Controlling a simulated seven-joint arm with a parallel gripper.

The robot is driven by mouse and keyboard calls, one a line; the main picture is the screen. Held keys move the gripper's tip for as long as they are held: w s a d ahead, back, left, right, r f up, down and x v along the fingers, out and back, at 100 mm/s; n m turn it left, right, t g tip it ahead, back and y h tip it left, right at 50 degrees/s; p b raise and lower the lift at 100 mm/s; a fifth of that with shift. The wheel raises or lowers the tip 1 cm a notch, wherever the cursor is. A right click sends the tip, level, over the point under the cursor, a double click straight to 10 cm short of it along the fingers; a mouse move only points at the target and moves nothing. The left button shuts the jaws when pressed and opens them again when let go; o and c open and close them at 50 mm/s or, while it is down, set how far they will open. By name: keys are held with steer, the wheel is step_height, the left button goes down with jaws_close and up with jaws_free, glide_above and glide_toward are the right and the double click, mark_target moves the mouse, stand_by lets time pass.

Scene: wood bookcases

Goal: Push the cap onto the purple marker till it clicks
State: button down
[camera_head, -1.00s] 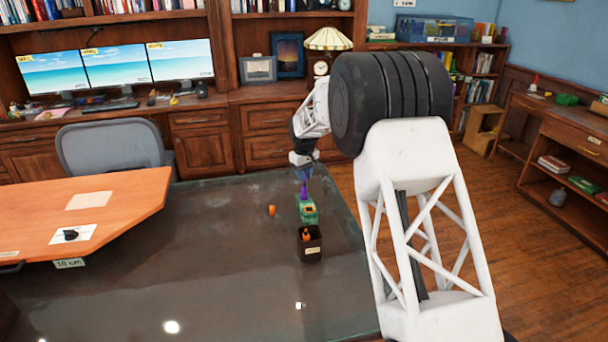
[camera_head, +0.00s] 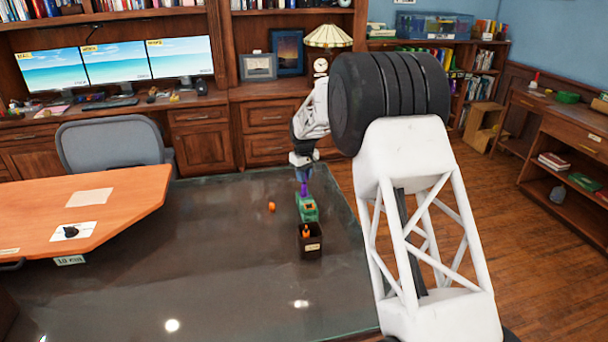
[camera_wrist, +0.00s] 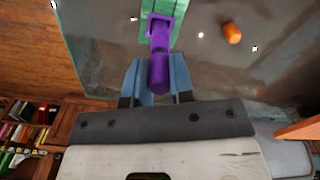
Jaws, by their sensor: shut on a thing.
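A purple cylinder (camera_wrist: 160,72), a marker or its cap, stands between the blue fingers of my gripper (camera_wrist: 158,78), which is shut on it. Its far end reaches a purple square-edged piece (camera_wrist: 158,22) on a green block (camera_wrist: 146,8). I cannot tell whether the two purple parts touch or are fully pressed together. In the head view my gripper (camera_head: 302,174) is above the green block (camera_head: 307,209), with the purple piece (camera_head: 303,189) between them. The block stands on the dark glossy table.
A dark box (camera_head: 310,243) with an orange item (camera_head: 306,233) in it stands just in front of the block. A small orange object (camera_head: 271,207) lies to the left; it also shows in the wrist view (camera_wrist: 232,33). The glossy table (camera_head: 200,270) is clear at front left.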

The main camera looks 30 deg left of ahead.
steer(key=shift+f, duration=0.55)
stand_by(0.4)
steer(key=shift+c, duration=2.2)
jaws_free()
steer(key=shift+r, duration=0.2)
steer(key=shift+r, duration=3.25)
